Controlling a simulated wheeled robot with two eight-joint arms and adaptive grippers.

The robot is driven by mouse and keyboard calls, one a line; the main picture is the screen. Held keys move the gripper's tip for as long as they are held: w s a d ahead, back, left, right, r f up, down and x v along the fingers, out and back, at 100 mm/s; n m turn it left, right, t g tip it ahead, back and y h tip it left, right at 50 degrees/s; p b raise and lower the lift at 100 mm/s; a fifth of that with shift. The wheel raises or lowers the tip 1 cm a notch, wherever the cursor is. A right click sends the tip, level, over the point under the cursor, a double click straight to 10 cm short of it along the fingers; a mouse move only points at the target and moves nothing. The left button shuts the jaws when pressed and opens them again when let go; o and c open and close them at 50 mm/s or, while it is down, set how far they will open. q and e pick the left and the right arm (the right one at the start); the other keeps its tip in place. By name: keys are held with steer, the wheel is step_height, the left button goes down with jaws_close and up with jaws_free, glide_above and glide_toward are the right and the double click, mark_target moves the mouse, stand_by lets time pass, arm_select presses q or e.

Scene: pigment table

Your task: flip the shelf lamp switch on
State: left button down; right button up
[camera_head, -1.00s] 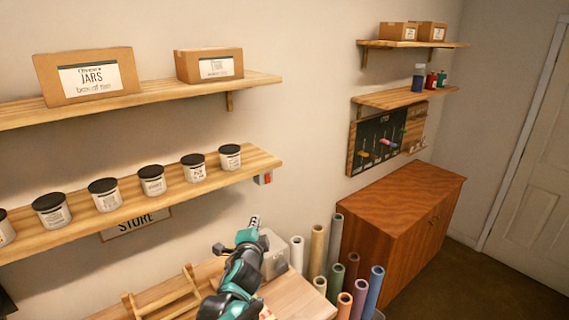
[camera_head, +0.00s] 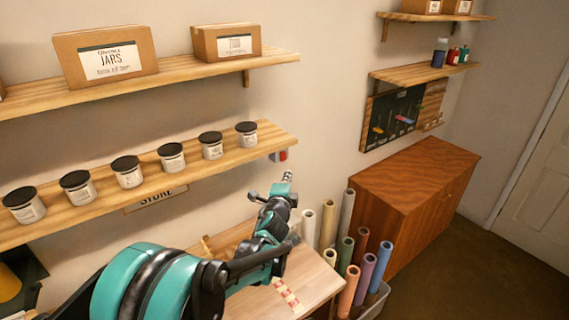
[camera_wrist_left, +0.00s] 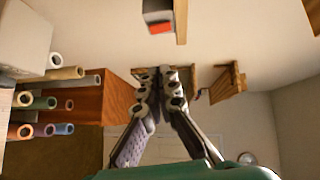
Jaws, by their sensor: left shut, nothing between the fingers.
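The lamp switch (camera_head: 281,155) is a small grey box with a red part, mounted at the right end of the lower jar shelf (camera_head: 215,165). In the left wrist view the switch (camera_wrist_left: 159,22) shows at the top, its red face clear of my fingers. My left gripper (camera_head: 288,176) is just below the switch in the head view, apart from it. In the left wrist view the fingers (camera_wrist_left: 163,72) are closed together with nothing between them. My right gripper is not in view.
Several black-lidded jars (camera_head: 126,171) stand on the lower shelf. Boxes (camera_head: 105,55) sit on the shelf above. Below are a wooden table (camera_head: 300,275), several upright rolls (camera_head: 328,225) and a brown cabinet (camera_head: 410,190).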

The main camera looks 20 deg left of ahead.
arm_select(q)
glide_toward(286, 158)
steer(key=w+d, duration=0.3)
steer(key=shift+w+a+f+p, duration=0.2)
steer(key=shift+w+a+p, duration=0.15)
steer(key=shift+w+a, duration=0.5)
steer(key=shift+w+a+f+p, duration=0.15)
steer(key=shift+w+a+p, duration=0.2)
steer(key=shift+w+a, duration=0.45)
steer(key=shift+s+a, duration=0.15)
steer(key=shift+s, duration=0.05)
